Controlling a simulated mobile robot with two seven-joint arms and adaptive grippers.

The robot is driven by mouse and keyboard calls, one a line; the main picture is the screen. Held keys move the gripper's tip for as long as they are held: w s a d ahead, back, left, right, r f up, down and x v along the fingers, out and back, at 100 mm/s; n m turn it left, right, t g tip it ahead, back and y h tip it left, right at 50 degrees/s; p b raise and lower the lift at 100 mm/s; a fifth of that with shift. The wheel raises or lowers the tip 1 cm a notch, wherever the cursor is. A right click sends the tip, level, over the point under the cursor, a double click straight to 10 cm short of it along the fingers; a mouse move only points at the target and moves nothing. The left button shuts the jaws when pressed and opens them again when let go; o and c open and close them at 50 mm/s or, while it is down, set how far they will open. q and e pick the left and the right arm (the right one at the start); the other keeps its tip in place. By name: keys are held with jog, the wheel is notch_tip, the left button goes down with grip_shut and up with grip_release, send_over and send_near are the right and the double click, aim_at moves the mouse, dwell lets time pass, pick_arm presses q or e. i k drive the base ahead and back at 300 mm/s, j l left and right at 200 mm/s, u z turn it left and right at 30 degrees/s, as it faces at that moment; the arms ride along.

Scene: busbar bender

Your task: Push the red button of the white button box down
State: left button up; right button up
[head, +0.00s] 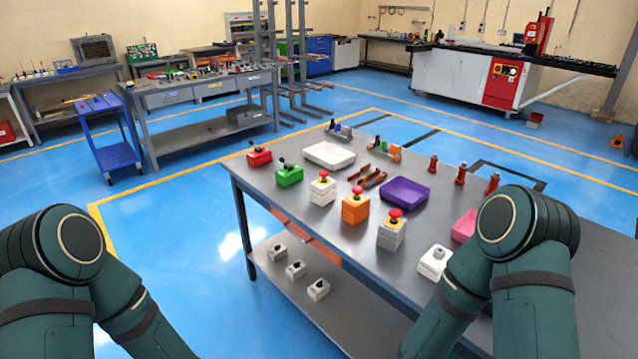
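The white button box (323,194) stands upright on the near-left part of the grey table (285,215). Its red button (323,174) sits on top with a yellow part under it. An orange button box (355,211) and a grey button box (391,237) stand in a row to its right, each with a red button on top. Only my two arms show, one at the lower left and one at the lower right. Both grippers are out of view, and neither arm touches the white button box.
A green box (289,177) and a red box (259,157) stand left of the white button box. A white tray (329,155), a purple tray (405,191) and orange-handled tools lie behind. Another white box (434,263) stands near my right arm. Small boxes sit on the lower shelf.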

aim_at(324, 173)
jog(key=i+j, duration=0.35)
jog(key=i, duration=0.2)
jog(key=i+j, duration=0.35)
jog(key=i, duration=0.25)
jog(key=i+j+z, duration=0.1)
jog(key=i+j, duration=0.2)
jog(key=i, duration=0.25)
